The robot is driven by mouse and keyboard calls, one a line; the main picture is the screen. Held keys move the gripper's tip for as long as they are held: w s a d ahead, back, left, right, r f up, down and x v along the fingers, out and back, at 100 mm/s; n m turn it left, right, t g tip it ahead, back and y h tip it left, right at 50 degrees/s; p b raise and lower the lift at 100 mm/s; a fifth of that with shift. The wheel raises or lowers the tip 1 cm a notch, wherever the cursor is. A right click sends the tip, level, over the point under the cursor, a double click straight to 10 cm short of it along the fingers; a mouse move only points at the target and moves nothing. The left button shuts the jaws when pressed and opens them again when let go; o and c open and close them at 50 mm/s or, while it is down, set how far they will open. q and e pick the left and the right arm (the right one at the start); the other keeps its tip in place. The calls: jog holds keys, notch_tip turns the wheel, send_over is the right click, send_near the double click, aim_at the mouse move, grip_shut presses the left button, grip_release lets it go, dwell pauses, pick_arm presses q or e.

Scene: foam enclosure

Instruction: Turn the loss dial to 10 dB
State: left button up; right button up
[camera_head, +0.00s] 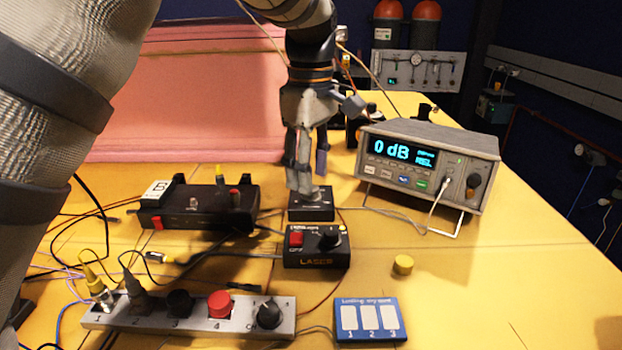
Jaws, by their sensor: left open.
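My left gripper (311,174) reaches down from the top centre and is open. Its fingers are over a small black box (325,212) on the yellow table. The fingers hide most of the top of this box, so I cannot tell whether they touch a dial there, and its label is too small to read. The meter (428,165) to the right shows "0 dB" and "REL" in cyan on its display. My right gripper is not in view.
In front of the small box is a black LASER box (317,251) with a red switch and a knob. A socket strip (190,318), a blue card (369,321) and a yellow cap (403,264) lie nearer. A black device (197,212) and cables are at left. The right front table is clear.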

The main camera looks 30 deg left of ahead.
pick_arm(q)
notch_tip(320, 180, down, 2)
jog(key=shift+f, duration=0.25)
grip_shut()
jog(key=shift+r+m, duration=0.1)
jog(key=shift+m, duration=0.2)
